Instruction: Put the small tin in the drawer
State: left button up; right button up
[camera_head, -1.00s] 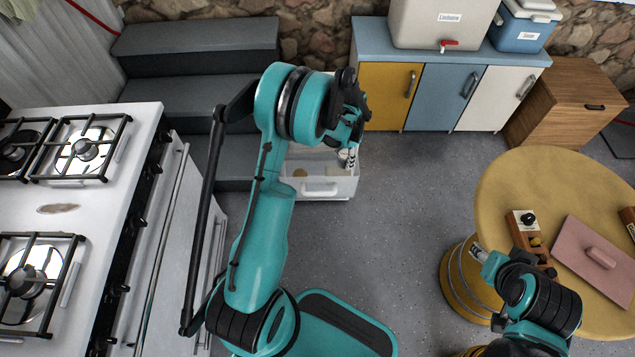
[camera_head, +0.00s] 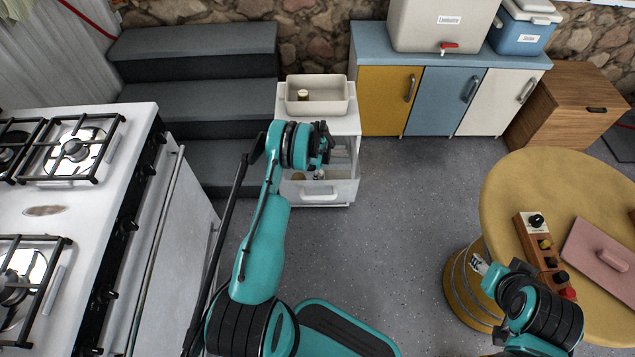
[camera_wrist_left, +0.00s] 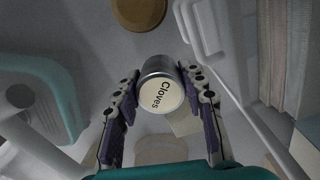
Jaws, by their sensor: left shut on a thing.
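The small tin (camera_wrist_left: 162,88) is a silver cylinder with a cream lid marked "Cloves" in the left wrist view. My left gripper (camera_wrist_left: 160,80) is shut on it, one finger on each side. In the head view my left gripper (camera_head: 320,165) is at the open drawer (camera_head: 320,194) of a white cabinet, and the arm hides most of the drawer's inside and the tin. I cannot tell how deep the tin is in the drawer. My right gripper (camera_head: 478,266) is beside the round table; its fingers are too small to read.
A cream bin (camera_head: 335,107) with a small tin-like item (camera_head: 303,95) inside stands on the white cabinet (camera_head: 345,125). Grey steps (camera_head: 190,95) and a stove (camera_head: 75,190) lie left. The yellow table (camera_head: 510,180) is right, and open floor (camera_head: 410,190) lies between.

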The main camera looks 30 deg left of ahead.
pick_arm(q)
notch_tip(320, 180, down, 4)
jog(key=shift+r+b, duration=0.2)
jog(key=shift+b, duration=0.45)
jog(key=o, duration=1.2)
jog(key=shift+r, duration=0.1)
jog(key=shift+c, duration=0.2)
